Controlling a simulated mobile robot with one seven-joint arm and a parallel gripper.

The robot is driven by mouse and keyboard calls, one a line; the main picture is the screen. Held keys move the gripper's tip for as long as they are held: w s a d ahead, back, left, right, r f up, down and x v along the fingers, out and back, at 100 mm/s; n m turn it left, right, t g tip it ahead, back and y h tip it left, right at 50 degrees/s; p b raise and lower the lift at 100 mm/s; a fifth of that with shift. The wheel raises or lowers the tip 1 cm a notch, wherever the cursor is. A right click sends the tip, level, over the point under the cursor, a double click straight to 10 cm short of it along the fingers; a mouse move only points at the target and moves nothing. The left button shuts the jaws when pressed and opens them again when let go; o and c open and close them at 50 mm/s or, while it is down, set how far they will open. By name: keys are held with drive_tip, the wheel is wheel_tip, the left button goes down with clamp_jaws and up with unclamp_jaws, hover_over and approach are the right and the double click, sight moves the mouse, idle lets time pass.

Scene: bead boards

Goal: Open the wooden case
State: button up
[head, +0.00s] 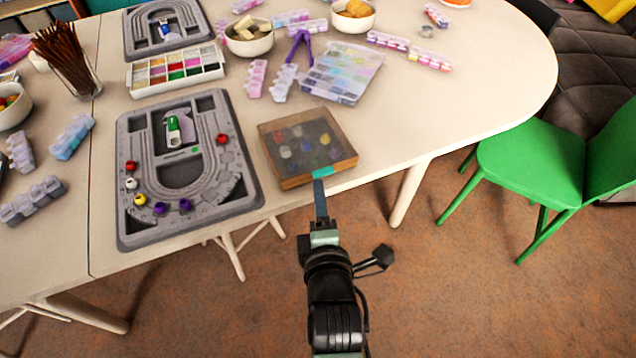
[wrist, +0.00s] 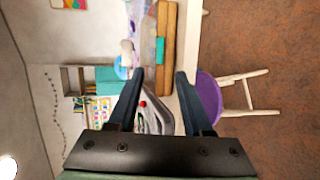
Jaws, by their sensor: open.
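The wooden case (head: 304,147) lies shut near the front edge of the white table, with a clear lid over several coloured beads. A teal tab (head: 322,171) sits on its front side. My gripper (head: 319,186) is just in front of this tab; whether it touches cannot be told in the head view. In the wrist view my gripper (wrist: 160,80) has its two dark fingers wide apart with nothing between them. The wooden case (wrist: 172,35) and its teal tab (wrist: 160,50) show beyond the fingertips there, turned sideways.
A grey bead board (head: 245,190) with loose beads lies left of the case. A clear plastic bead box (head: 342,72) lies behind it. The table (head: 430,120) is bare to the right. A green chair (head: 535,155) stands at the right.

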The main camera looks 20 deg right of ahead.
sight(317, 177)
drive_tip(key=x, duration=0.6)
drive_tip(key=shift+b, duration=0.4)
clamp_jaws()
drive_tip(key=r+p, duration=0.1)
drive_tip(key=p, duration=0.1)
drive_tip(key=r+g+p, duration=0.1)
drive_tip(key=p, duration=0.2)
drive_tip(key=r+p, duration=0.1)
drive_tip(key=p, duration=0.2)
drive_tip(key=shift+w+r+g, duration=0.3)
drive_tip(key=shift+r+g, duration=0.05)
drive_tip(key=shift+g, duration=0.05)
drive_tip(key=shift+n+p, duration=0.3)
drive_tip(key=shift+p, duration=0.05)
drive_tip(key=shift+f, duration=0.1)
